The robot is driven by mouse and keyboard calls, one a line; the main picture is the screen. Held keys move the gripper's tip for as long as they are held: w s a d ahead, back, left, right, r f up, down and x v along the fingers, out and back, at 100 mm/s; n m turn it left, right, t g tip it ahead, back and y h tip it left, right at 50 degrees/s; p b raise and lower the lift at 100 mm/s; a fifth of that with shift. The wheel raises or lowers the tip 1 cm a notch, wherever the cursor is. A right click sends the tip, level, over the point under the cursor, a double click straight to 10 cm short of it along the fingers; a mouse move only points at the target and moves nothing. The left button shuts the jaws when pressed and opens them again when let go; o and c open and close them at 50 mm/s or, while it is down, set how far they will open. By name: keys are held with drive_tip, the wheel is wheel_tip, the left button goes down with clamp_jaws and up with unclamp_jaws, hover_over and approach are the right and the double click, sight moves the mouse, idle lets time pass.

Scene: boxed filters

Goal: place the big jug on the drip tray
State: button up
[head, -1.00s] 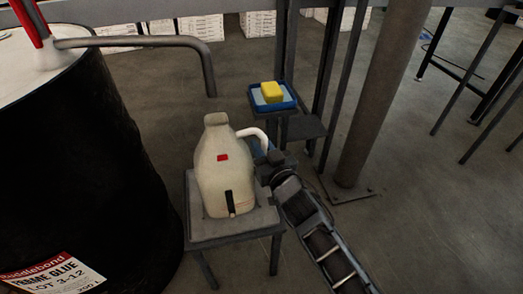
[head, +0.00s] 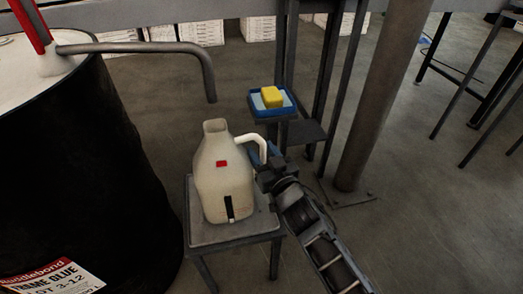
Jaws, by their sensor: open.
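The big jug (head: 222,185) is cream-coloured with a red mark, a dark level strip and a white handle on its right side. It stands upright on the top of a small grey stand (head: 205,233); a flat edge around its base may be the drip tray, but I cannot tell it apart from the stand top. My gripper (head: 262,165) is at the right of the jug, close by the handle. Its jaws are open, and the fingertips are partly hidden behind the handle.
A black drum (head: 70,160) with a glue label fills the left. A bent metal pipe (head: 150,48) from its top ends above and near the jug's mouth. A blue tray (head: 286,104) with a yellow sponge (head: 272,96) sits behind. A thick post (head: 372,100) stands at right.

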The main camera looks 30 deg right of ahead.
drive_tip(key=s+a+p, duration=0.1)
drive_tip(key=s, duration=1)
drive_tip(key=shift+s+a, duration=0.15)
drive_tip(key=s+a, duration=0.3)
drive_tip(key=s, duration=0.8)
drive_tip(key=s+r+g, duration=0.1)
drive_tip(key=s+r, duration=0.2)
drive_tip(key=s, duration=0.4)
drive_tip(key=s+a+r+n+g+y, duration=0.1)
drive_tip(key=s+r, duration=0.3)
drive_tip(key=s, duration=0.3)
drive_tip(key=s+r+g+y, duration=0.1)
drive_tip(key=s+r, duration=0.3)
drive_tip(key=s, duration=0.4)
drive_tip(key=shift+a, duration=0.3)
drive_tip(key=shift+r, duration=0.1)
drive_tip(key=shift+c, duration=0.2)
